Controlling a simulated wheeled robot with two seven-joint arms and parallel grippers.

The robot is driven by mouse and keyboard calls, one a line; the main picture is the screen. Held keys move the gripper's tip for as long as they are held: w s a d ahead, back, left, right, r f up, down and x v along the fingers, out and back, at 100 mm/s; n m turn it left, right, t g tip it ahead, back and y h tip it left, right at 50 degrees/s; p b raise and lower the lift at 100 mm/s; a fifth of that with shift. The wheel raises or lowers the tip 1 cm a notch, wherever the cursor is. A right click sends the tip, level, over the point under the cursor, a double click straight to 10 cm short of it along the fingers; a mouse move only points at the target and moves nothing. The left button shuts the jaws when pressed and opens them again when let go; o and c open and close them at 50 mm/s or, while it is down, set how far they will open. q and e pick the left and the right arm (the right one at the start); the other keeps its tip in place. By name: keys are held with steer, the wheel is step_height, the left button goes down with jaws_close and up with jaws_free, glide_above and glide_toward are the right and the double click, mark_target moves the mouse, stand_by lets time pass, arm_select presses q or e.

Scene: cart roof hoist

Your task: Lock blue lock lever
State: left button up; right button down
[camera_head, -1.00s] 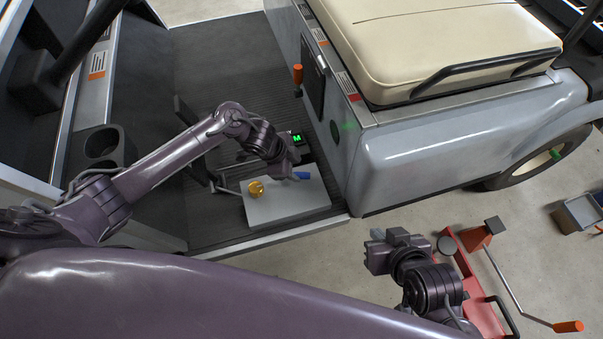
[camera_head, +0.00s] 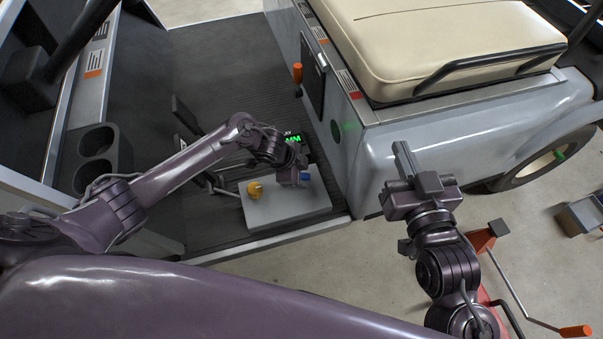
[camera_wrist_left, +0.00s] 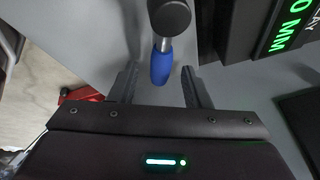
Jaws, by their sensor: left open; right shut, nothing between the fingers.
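The blue lock lever (camera_wrist_left: 161,67) shows in the left wrist view as a blue grip on a short metal shaft below a dark round pivot. In the head view the blue lever (camera_head: 304,176) is at the right side of the grey box on the cart floor. My left gripper (camera_wrist_left: 160,86) is open, with a finger on each side of the blue grip and gaps on both sides. In the head view my left gripper (camera_head: 291,174) hangs over the box and partly hides the lever. My right gripper (camera_head: 406,162) is shut and empty, beside the cart's grey side.
The grey box (camera_head: 285,209) also carries a yellow knob (camera_head: 254,189). A display with green characters (camera_head: 291,139) stands behind it. An orange-handled lever (camera_head: 297,74) is by the seat base. A red jack (camera_head: 481,239) with an orange-tipped handle stands on the floor.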

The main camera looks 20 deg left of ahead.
arm_select(q)
jaws_close()
stand_by(0.4)
